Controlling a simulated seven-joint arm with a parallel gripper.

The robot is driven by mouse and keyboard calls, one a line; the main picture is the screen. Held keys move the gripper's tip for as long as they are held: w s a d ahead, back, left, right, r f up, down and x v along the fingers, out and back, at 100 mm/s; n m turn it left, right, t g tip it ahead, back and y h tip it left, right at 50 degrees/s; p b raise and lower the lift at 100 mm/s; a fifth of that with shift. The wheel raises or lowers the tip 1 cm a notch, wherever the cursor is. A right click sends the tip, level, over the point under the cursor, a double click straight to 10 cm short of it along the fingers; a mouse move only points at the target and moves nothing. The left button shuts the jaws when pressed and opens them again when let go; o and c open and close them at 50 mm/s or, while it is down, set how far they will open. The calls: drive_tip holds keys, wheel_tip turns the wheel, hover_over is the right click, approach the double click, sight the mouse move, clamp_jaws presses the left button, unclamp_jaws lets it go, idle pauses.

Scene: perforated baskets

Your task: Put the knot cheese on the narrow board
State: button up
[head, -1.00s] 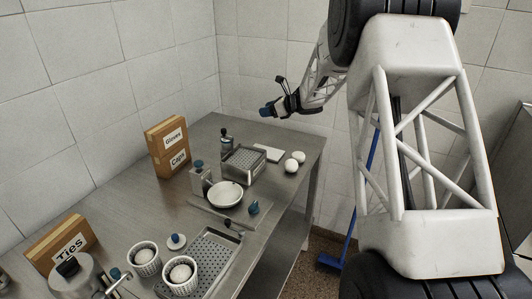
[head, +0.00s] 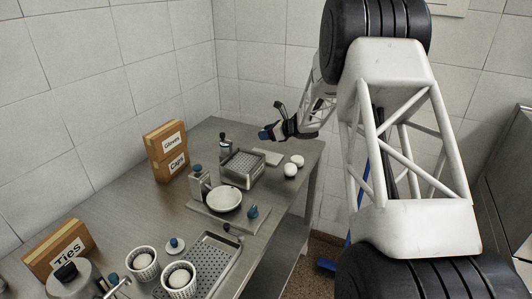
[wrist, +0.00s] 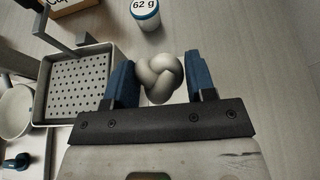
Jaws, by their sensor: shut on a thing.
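The knot cheese (wrist: 158,77) is a pale, twisted lump between the blue fingertips of my gripper (wrist: 162,82) in the wrist view. My gripper is shut on it. In the head view my gripper (head: 266,134) is above the far end of the steel table, and the cheese cannot be made out there. A flat pale slab (head: 267,156) lies on the table below it, left of two white balls. A flat board (head: 205,211) lies nearer, under a white dish. I cannot tell for certain which is the narrow board.
A perforated basket (head: 243,164) stands left of the slab; it also shows in the wrist view (wrist: 55,118). A "62 g" tub (wrist: 147,14) is beyond my fingers. White balls (head: 291,168) sit near the table's right edge. A perforated tray (head: 207,262) and ribbed cups are nearer.

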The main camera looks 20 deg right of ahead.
drive_tip(key=shift+f, duration=2.3)
drive_tip(key=shift+f, duration=1.9)
drive_tip(key=shift+f, duration=0.1)
drive_tip(key=o, duration=0.9)
drive_tip(key=shift+o, duration=0.2)
drive_tip(key=v, duration=1.2)
